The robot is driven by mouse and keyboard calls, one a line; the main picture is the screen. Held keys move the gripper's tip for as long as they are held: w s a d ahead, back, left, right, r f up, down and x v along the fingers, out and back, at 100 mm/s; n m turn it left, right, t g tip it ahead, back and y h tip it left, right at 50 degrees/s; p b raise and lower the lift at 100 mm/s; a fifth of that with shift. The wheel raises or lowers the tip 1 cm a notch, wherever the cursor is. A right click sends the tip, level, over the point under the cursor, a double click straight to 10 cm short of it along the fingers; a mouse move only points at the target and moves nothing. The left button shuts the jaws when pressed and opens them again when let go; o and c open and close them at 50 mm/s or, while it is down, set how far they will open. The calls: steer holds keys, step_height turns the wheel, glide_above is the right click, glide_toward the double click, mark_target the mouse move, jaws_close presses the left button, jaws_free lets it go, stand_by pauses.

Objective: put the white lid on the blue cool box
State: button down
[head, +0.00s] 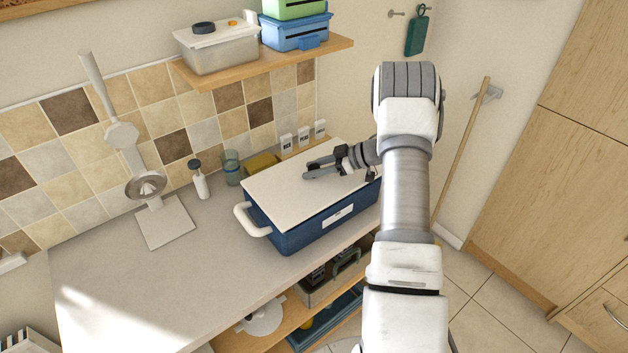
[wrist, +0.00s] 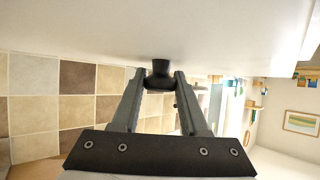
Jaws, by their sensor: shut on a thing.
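The white lid (head: 290,192) lies flat over the top of the blue cool box (head: 300,236) on the counter, covering nearly all of its opening. I cannot tell whether it rests on the rim or hangs just above it. In the wrist view my gripper (wrist: 160,82) is shut on the lid's black knob (wrist: 160,68), one finger on each side. The lid's pale surface (wrist: 150,28) fills the top of that view. The cool box's white handle (head: 250,222) sticks out at its left end.
A shelf (head: 225,77) with containers hangs above. The counter's front left (head: 150,290) is clear.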

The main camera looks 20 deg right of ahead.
steer(key=shift+f+b, duration=0.3)
steer(key=shift+f, duration=0.35)
stand_by(0.4)
jaws_free()
stand_by(0.3)
steer(key=shift+d, duration=0.1)
